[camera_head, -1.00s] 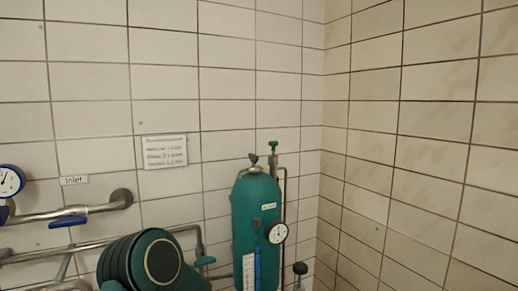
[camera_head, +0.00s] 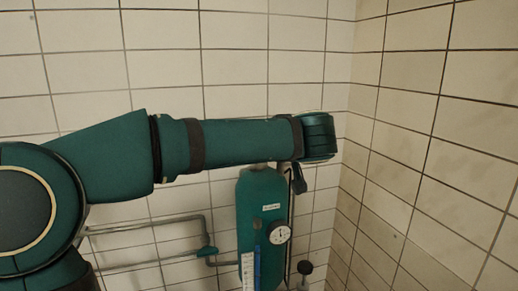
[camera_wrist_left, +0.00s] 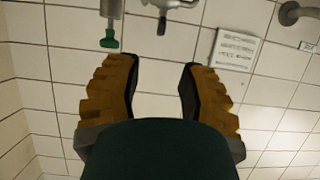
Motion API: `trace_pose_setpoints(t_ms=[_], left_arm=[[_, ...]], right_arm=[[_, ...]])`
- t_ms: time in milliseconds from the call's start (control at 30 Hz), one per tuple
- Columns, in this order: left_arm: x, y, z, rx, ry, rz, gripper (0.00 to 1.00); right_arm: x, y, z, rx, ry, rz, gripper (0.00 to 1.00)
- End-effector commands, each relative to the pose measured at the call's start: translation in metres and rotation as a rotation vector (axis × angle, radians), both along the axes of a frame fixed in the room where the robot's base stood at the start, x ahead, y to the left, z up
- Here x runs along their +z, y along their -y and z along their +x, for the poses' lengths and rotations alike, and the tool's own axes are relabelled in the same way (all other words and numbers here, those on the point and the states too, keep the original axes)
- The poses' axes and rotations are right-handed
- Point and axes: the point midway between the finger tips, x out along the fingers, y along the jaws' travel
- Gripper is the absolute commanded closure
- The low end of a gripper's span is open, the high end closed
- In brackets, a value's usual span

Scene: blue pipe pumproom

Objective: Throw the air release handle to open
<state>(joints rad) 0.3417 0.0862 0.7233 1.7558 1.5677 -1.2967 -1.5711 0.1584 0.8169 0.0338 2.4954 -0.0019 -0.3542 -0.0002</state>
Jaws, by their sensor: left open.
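A green handle (camera_wrist_left: 109,43) on a metal pipe shows at the top left of the left wrist view. A darker handle on a metal fitting (camera_wrist_left: 162,25) is beside it. I cannot tell from any label which is the air release handle. My left gripper (camera_wrist_left: 143,75) is open, with only tiled wall between its yellow-brown fingers. The green handle appears just beyond the left-hand finger, apart from it. In the head view my left arm crosses in front of the tank top and hides both handles. Part of my left gripper (camera_head: 298,178) shows there. My right gripper is out of view.
A green tank (camera_head: 262,215) with a gauge (camera_head: 280,233) stands near the wall corner. Metal pipes (camera_head: 145,225) run left of it. A paper notice (camera_wrist_left: 234,50) hangs on the wall. The right tiled wall is close by.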

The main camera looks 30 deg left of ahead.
Motion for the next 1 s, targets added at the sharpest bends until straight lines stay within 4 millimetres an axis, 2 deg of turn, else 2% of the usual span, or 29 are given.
trace_pose_setpoints(t_ms=[400,600,800,1000], left_arm=[[-0.033,-0.057,0.048,0.003,-0.002,-0.002,0.60],[-0.044,-0.078,0.066,0.002,0.000,-0.002,0.60],[-0.049,-0.088,0.076,0.000,0.002,-0.001,0.60],[-0.050,-0.090,0.077,-0.001,0.002,0.000,0.60]], right_arm=[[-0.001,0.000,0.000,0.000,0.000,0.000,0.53],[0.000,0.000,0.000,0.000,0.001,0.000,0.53],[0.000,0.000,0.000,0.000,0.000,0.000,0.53],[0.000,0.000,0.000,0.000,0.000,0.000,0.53]])
